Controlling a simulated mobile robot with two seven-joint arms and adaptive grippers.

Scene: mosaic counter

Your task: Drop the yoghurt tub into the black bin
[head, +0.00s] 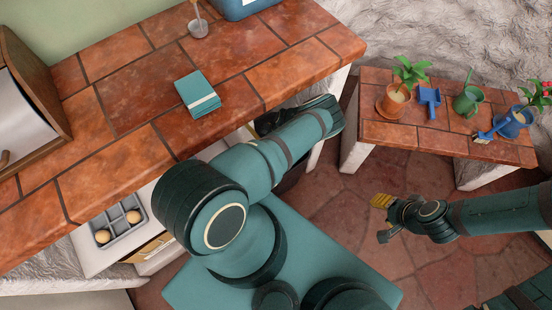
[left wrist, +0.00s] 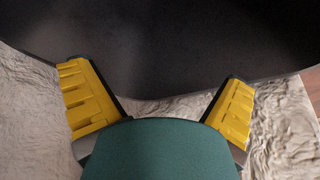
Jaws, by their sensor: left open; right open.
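The black bin (head: 290,180) stands on the floor beside the counter, mostly hidden behind my left arm in the head view. In the left wrist view a large dark surface with a curved edge, apparently the bin (left wrist: 160,40), fills the upper part. My left gripper (left wrist: 157,80) is open, its yellow-padded fingers apart with nothing seen between their tips. It is hidden by its own arm in the head view. I cannot make out the yoghurt tub for certain.
The tiled counter (head: 130,90) holds a teal book (head: 197,94), a small grey pot with a stick (head: 198,28) and a blue container (head: 245,8). A grey compartment tray (head: 122,222) sits in a drawer. A low bench (head: 390,133) carries plants and a green watering can (head: 467,101).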

